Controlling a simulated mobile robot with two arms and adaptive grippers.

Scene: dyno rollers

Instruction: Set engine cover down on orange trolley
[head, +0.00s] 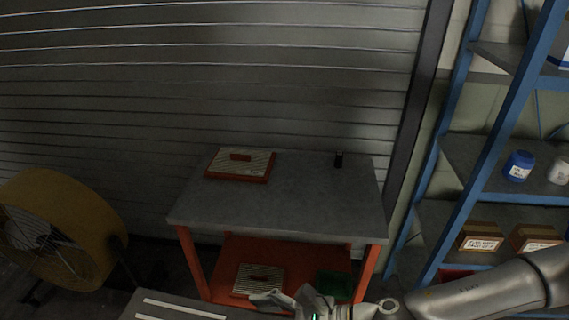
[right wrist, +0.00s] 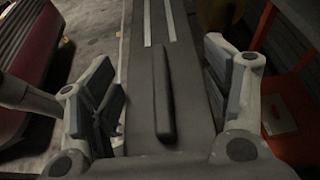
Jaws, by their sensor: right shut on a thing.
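The engine cover (head: 172,312) is a dark grey panel with two white stripes, at the bottom edge of the head view, in front of the orange trolley (head: 277,200). In the right wrist view the cover (right wrist: 145,85) runs between the fingers, with a raised ridge along its middle. My right gripper (right wrist: 168,95) is shut on the cover, one finger on each side. In the head view this gripper (head: 300,302) is at the cover's right end, partly cut off. The trolley has a grey top and an orange lower shelf. My left gripper is not in view.
The middle and front are clear. The lower shelf holds another striped panel (head: 258,280) and a green bin (head: 334,285). A yellow fan (head: 85,215) stands left, blue shelving (head: 462,200) right.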

